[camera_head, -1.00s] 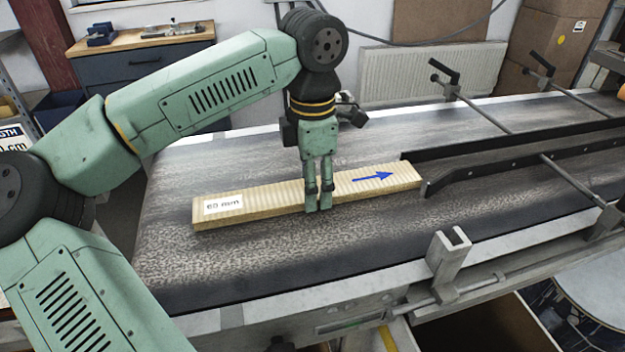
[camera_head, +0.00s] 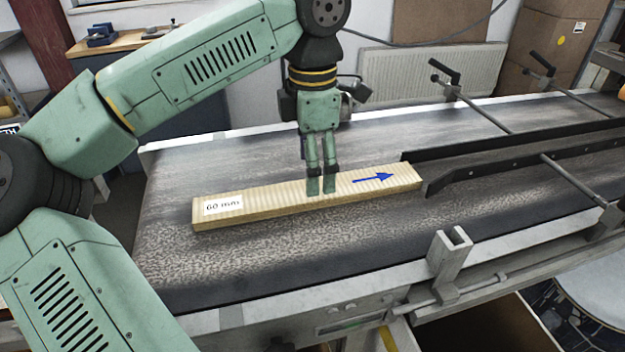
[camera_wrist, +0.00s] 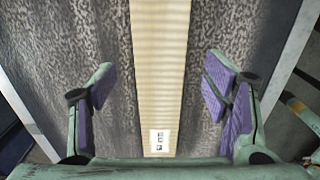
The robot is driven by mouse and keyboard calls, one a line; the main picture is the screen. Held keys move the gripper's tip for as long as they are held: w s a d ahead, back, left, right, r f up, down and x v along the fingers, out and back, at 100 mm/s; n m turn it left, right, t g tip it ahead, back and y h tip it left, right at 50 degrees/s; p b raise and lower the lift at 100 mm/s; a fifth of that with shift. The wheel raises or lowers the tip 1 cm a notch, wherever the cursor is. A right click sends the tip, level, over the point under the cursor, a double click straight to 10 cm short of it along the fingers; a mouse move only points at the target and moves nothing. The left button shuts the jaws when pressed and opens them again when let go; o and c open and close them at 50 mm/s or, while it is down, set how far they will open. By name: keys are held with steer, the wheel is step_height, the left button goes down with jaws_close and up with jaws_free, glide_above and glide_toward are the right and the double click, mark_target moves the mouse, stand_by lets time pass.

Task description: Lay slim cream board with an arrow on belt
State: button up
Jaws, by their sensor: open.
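The slim cream board (camera_head: 280,200) lies flat on the dark belt (camera_head: 330,250), its long side running along the belt. It carries a white "60 mm" label at its left end and a blue arrow pointing right, towards the guide rails. Its right end is close to the rails' near ends. My gripper (camera_head: 321,192) is above the board's middle. In the wrist view my gripper (camera_wrist: 160,95) is open, and the board (camera_wrist: 160,60) runs between the spread fingers, touching neither. The wrist view also shows the belt (camera_wrist: 75,45) on both sides.
Two black guide rails (camera_head: 500,146) form a narrowing lane on the belt to the right. A grey upright bracket (camera_head: 447,262) stands at the belt's near edge. The belt left of the board is clear. Cardboard boxes (camera_head: 550,50) stand behind.

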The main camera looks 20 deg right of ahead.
step_height(320, 180, up, 8)
stand_by(0.5)
